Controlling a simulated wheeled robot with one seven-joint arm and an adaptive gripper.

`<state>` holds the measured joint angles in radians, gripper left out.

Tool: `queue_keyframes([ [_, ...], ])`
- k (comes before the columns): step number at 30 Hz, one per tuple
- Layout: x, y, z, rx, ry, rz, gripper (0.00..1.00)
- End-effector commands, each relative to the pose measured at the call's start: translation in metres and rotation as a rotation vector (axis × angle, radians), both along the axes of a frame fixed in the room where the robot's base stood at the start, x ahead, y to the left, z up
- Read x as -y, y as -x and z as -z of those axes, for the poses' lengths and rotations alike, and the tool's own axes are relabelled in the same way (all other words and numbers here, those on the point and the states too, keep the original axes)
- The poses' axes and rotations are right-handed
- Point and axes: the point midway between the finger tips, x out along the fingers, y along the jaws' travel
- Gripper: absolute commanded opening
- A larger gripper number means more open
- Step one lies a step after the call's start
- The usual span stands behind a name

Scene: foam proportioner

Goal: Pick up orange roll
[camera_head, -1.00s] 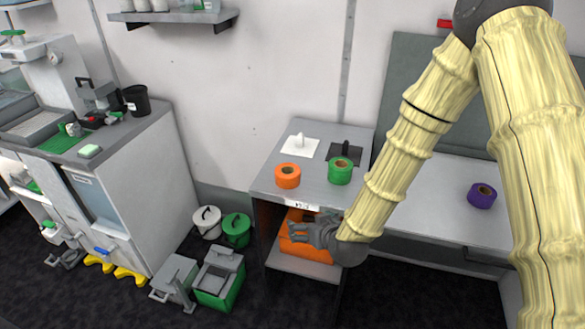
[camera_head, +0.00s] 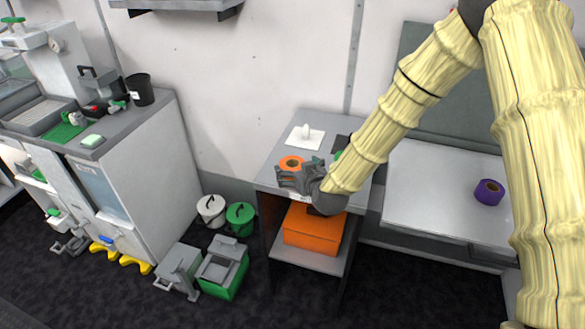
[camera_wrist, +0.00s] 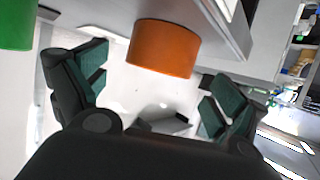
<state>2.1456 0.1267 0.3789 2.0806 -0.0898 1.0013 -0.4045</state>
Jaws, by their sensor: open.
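The orange roll (camera_head: 291,163) stands on the top of a small grey table, near its front left. My gripper (camera_head: 287,178) is at the table's front edge, just in front of the roll, and covers the roll's lower part in the head view. In the wrist view the orange roll (camera_wrist: 163,48) is ahead of the open fingers, near the middle between them and beyond their tips. My gripper (camera_wrist: 152,88) is open and empty in the wrist view, with one dark green-padded finger on each side.
A green roll (camera_wrist: 17,25) is left of the orange one in the wrist view, mostly behind my arm in the head view. A white plate with a peg (camera_head: 305,138) lies behind. An orange box (camera_head: 312,230) is on the shelf below. A purple roll (camera_head: 489,192) is far right.

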Motion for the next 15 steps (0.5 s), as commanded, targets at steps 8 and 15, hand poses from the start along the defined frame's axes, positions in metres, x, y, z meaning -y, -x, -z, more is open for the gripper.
queue_keyframes([
  [8,-0.01,-0.029,0.006,-0.001,0.001,-0.002,0.96],
  [15,-0.016,-0.043,0.013,0.0,0.0,-0.002,0.96],
])
